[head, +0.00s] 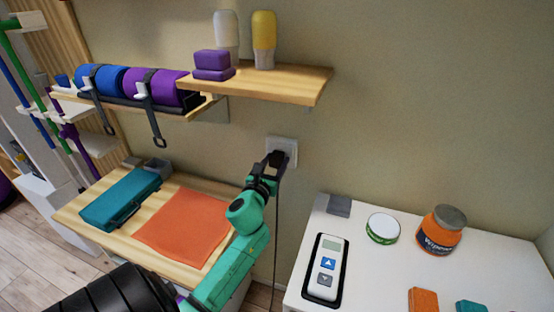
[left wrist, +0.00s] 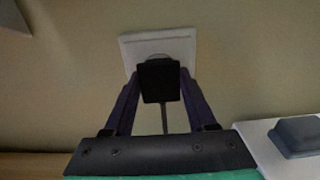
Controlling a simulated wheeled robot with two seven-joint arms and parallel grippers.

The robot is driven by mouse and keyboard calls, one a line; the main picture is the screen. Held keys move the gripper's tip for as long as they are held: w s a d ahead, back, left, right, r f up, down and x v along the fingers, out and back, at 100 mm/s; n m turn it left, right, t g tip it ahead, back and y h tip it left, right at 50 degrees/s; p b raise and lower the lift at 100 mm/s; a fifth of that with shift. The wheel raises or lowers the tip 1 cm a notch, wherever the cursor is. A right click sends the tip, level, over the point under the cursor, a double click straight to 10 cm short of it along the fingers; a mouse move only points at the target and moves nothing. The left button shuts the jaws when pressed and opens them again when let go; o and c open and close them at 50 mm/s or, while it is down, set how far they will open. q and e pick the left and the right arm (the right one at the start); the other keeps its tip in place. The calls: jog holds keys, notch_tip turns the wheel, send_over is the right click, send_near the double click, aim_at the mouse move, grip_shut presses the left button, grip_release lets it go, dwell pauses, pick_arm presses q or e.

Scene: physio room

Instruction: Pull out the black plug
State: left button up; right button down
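The black plug (left wrist: 160,82) sits at the white wall socket (left wrist: 182,45) in the left wrist view, its cable hanging straight down. In the head view the socket (head: 288,147) is on the wall below the wooden shelf. My left gripper (head: 278,160) is at the socket and hides most of the plug there. In the left wrist view its two dark fingers (left wrist: 159,95) stand on either side of the plug, close to its sides; I cannot tell whether they touch it. My right gripper is not in view.
The wooden shelf (head: 290,84) with bottles juts out above the socket. A white table (head: 385,280) at right holds a handset (head: 326,268), an orange jar (head: 441,231) and a round tin (head: 382,228). A wooden table at left bears an orange cloth (head: 185,226) and a teal case (head: 120,199).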

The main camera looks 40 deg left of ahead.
aim_at(275, 162)
pick_arm(q)
grip_shut()
jog(key=shift+s+f, duration=0.1)
jog(key=shift+s+d, duration=0.1)
jog(key=shift+s, duration=0.05)
jog(key=shift+v, duration=2.75)
